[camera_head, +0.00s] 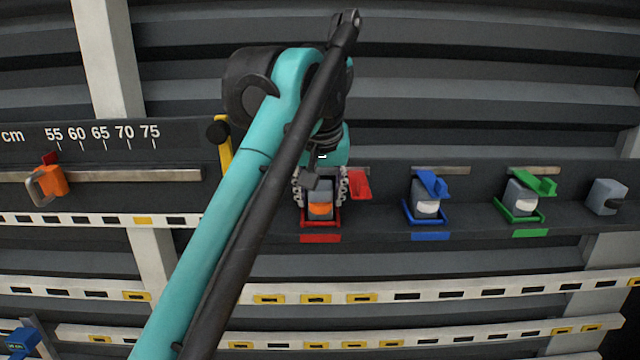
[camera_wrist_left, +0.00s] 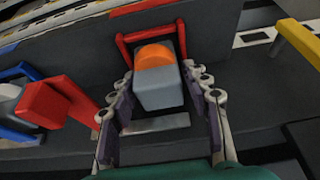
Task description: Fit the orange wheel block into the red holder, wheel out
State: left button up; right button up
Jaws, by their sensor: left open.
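The grey block with an orange wheel (camera_head: 320,209) sits in the red holder (camera_head: 321,223), its wheel facing outward. In the left wrist view the orange wheel (camera_wrist_left: 155,55) shows at the top of the grey block (camera_wrist_left: 160,90), within the red frame (camera_wrist_left: 123,50). My left gripper (camera_head: 321,190) is open, with one finger on each side of the block; the left wrist view shows gaps beside both fingers (camera_wrist_left: 158,75). The red lever (camera_head: 360,185) stands swung out to the right of the holder. My right gripper is in neither view.
To the right, a blue holder (camera_head: 427,218) and a green holder (camera_head: 521,217) each hold a grey block with a white wheel. A grey block (camera_head: 606,197) is farther right. An orange slider (camera_head: 52,181) sits on the scale at left. Slotted rails run below.

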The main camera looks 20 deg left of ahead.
pick_arm(q)
jog(key=shift+s+d+r, duration=0.1)
jog(key=shift+r, duration=0.35)
jog(key=p+v, duration=0.2)
jog(key=v, duration=0.9)
jog(key=shift+r, duration=0.2)
jog(key=shift+s, duration=0.1)
jog(key=s+d+r, duration=0.1)
jog(key=s+d, duration=0.1)
jog(key=s, duration=0.5)
jog(key=s+d+r, duration=0.1)
jog(key=s+d, duration=0.1)
jog(key=s, duration=0.6)
jog(key=shift+d, duration=0.25)
